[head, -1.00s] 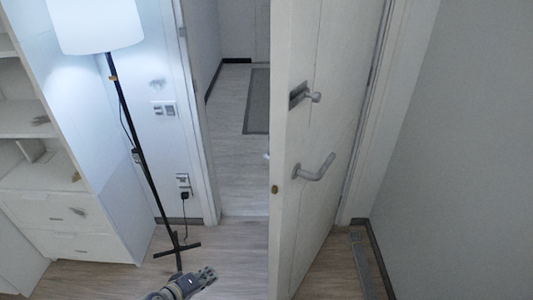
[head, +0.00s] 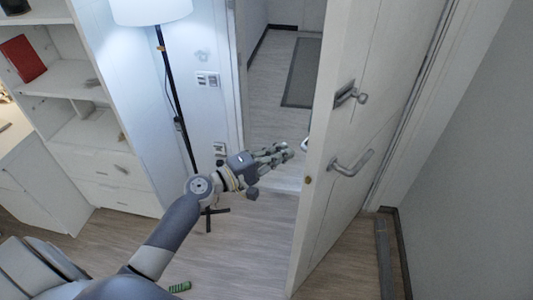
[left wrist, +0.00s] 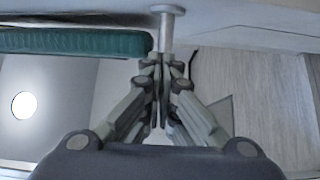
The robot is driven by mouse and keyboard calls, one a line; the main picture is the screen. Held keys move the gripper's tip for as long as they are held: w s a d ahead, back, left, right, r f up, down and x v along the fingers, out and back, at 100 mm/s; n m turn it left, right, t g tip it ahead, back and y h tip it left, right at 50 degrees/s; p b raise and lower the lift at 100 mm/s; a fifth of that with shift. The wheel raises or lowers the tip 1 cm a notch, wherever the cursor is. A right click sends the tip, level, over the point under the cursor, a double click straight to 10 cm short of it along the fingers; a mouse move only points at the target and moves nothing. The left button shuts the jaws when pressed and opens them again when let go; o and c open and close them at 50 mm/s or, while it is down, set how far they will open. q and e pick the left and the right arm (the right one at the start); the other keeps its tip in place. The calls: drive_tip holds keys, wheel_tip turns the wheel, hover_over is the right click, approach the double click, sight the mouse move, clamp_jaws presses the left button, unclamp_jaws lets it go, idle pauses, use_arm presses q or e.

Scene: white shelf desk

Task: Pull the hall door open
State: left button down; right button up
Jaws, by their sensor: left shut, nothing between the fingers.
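The white hall door (head: 372,120) stands partly open in the head view, its free edge turned toward me. My left gripper (head: 288,152) is left of the door's edge, in front of the open gap. Its fingers are together and empty. A bit of metal (head: 304,145) sticks out at the door's far side near the fingertips. In the left wrist view the closed fingertips (left wrist: 165,62) are close to a pale metal post (left wrist: 167,28); contact is unclear. My right gripper is out of view.
A floor lamp (head: 172,85) stands left of the doorway, beside white shelves with drawers (head: 95,165). A grey mat (head: 303,75) lies beyond the doorway. A green object (head: 180,287) is on the floor at the bottom. A grey wall is at right.

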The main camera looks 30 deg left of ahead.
use_arm(q)
drive_tip(key=d, duration=0.1)
drive_tip(key=d+p, duration=0.1)
drive_tip(key=d, duration=0.1)
drive_tip(key=d+p, duration=0.1)
drive_tip(key=shift+w+d, duration=0.3)
drive_tip(key=shift+d, duration=0.1)
drive_tip(key=shift+p, duration=0.3)
